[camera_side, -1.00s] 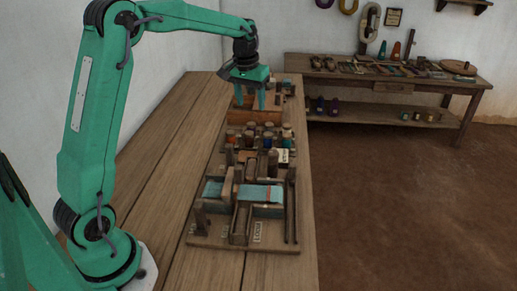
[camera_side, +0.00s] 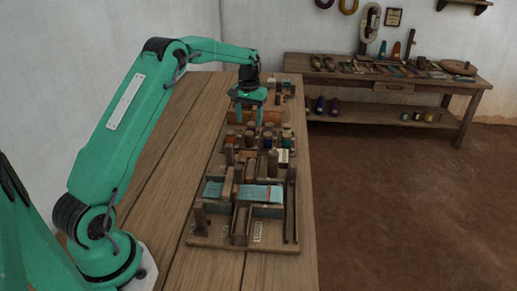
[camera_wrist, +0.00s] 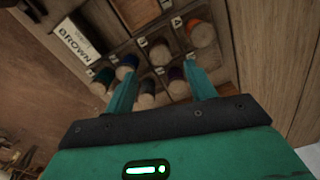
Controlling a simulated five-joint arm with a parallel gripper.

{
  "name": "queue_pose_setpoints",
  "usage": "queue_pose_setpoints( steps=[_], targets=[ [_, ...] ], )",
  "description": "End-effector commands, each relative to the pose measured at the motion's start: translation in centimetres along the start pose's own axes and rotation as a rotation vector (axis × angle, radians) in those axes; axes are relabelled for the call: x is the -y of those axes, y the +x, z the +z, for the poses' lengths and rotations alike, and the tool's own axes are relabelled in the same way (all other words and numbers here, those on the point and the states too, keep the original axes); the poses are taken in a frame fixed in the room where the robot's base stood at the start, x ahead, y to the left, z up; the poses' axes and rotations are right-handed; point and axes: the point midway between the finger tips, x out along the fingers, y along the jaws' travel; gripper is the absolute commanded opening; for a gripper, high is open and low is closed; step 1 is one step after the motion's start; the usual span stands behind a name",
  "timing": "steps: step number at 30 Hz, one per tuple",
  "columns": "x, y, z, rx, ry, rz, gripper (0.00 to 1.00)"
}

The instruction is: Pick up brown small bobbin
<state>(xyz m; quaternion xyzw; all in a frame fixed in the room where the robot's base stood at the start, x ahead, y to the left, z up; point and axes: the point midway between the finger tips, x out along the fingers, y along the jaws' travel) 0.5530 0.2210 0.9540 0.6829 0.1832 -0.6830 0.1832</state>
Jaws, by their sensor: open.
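My gripper (camera_side: 249,119) is open and points down over the far part of the bobbin rack (camera_side: 229,149). In the wrist view my gripper (camera_wrist: 161,73) has its two fingers spread above the rack, with nothing held. A bobbin with a tan end (camera_wrist: 147,100) and a dark purple bobbin (camera_wrist: 178,88) lie in view between the fingers. I cannot tell for sure which small bobbin is the brown one.
Other bobbins are close by: a blue one (camera_wrist: 126,67), an orange one (camera_wrist: 201,34) and a yellowish one (camera_wrist: 160,51). A wooden box (camera_side: 266,115) stands behind the rack. The table's left side is clear.

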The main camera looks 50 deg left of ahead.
Motion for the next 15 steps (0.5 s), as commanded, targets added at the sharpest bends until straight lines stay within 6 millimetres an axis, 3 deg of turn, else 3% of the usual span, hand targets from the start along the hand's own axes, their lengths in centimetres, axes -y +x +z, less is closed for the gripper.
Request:
queue_pose_setpoints(
  steps=[7, 15],
  targets=[
    [0.0, 2.0, 0.0, 0.001, 0.001, 0.0, 0.55],
    [0.0, 2.4, 0.0, 0.001, 0.001, 0.0, 0.55]
  ],
)
